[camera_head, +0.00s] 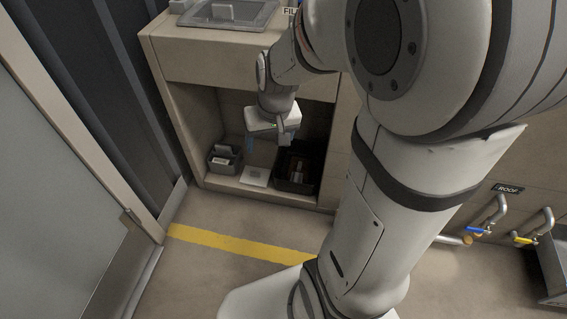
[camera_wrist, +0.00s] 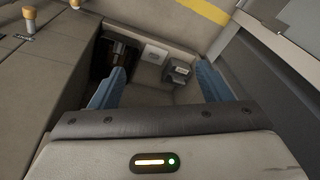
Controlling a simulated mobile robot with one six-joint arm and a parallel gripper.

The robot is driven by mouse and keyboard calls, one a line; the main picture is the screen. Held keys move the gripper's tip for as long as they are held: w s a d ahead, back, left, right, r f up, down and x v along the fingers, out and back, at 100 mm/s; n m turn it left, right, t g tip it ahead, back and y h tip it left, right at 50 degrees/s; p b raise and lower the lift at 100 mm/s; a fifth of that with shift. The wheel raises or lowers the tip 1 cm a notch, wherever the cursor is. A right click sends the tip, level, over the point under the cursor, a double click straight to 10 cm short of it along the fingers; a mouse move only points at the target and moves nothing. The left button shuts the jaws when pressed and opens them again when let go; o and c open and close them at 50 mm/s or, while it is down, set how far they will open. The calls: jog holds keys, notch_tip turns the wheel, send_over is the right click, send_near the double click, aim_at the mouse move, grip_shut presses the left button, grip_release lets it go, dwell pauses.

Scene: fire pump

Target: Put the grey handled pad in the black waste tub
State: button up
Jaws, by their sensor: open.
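The black waste tub (camera_head: 281,182) stands at the right of the open cabinet bay, with some brownish and pale items inside; it also shows in the wrist view (camera_wrist: 105,57). A small grey box (camera_head: 233,166) at the left of the bay holds a light grey piece (camera_head: 222,160), perhaps the grey handled pad; its handle is too small to make out. The box shows in the wrist view (camera_wrist: 180,72), beyond the fingers. My gripper (camera_head: 266,146) is inside the bay opening, above these things. Its blue fingers are apart with nothing between them in the wrist view (camera_wrist: 160,88).
A flat white square (camera_head: 255,177) lies between box and tub. The cabinet top (camera_head: 190,48) overhangs the bay and carries a grey tray (camera_head: 262,18). Side walls bound the bay. A yellow floor stripe (camera_head: 235,244) runs in front; floor there is clear.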

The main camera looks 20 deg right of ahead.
jog(key=s+r+n, duration=0.1)
jog(key=s+r, duration=0.2)
jog(key=s, duration=0.7)
jog(key=shift+s+a+r+g+h, duration=0.25)
jog(key=shift+s+g+h, duration=0.05)
jog(key=shift+s+h, duration=0.1)
jog(key=shift+w, duration=0.1)
notch_tip(320, 180, up, 30)
jog(key=t+p, duration=0.1)
jog(key=p, duration=2.6)
jog(key=shift+s+r+p, duration=0.25)
jog(key=shift+s+p, duration=0.05)
